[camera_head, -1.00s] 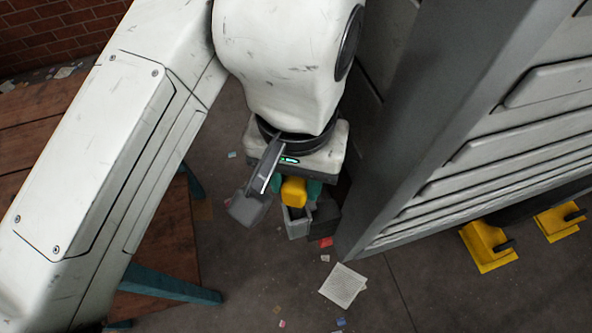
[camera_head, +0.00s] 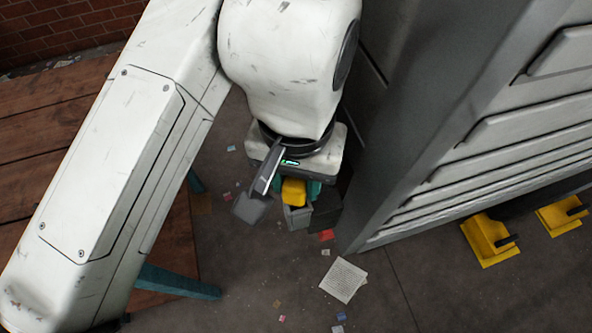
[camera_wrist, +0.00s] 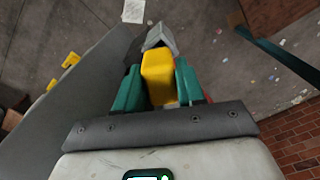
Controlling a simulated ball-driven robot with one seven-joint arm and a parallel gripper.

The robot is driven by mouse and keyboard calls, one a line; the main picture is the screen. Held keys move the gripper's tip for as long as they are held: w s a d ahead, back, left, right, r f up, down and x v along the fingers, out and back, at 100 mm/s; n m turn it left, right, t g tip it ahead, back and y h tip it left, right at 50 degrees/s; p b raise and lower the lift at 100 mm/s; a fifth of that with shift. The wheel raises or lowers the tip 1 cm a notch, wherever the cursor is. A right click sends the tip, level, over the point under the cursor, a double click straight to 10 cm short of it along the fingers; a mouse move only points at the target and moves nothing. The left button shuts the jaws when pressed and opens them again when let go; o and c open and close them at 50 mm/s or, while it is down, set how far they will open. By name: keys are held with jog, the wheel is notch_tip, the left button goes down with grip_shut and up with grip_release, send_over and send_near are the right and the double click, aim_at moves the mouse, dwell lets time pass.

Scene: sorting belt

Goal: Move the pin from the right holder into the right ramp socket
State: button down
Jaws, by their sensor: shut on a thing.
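My gripper (camera_head: 296,188) hangs at the end of the white arm, with teal fingers pointing down. It is shut on a yellow block-like thing, which I take to be the pin (camera_head: 293,193). In the wrist view the yellow pin (camera_wrist: 158,78) sits between the two teal fingers of my gripper (camera_wrist: 158,92). A light grey part (camera_wrist: 162,38) shows just past the yellow pin, with a dark part beside it. I cannot tell whether these belong to the pin or to something below. I cannot make out the right holder or the right ramp socket.
A large grey slatted panel (camera_head: 440,190) stands close to the right of my gripper. Yellow brackets (camera_head: 488,240) sit at its foot. A wooden table (camera_head: 40,130) with teal legs is at the left. A paper sheet (camera_head: 343,280) and scraps lie on the floor.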

jog(key=shift+f+b, duration=0.7)
jog(key=shift+f, duration=0.6)
jog(key=c, duration=0.6)
grip_release()
notch_tip(320, 180, up, 11)
jog(key=shift+f, duration=0.1)
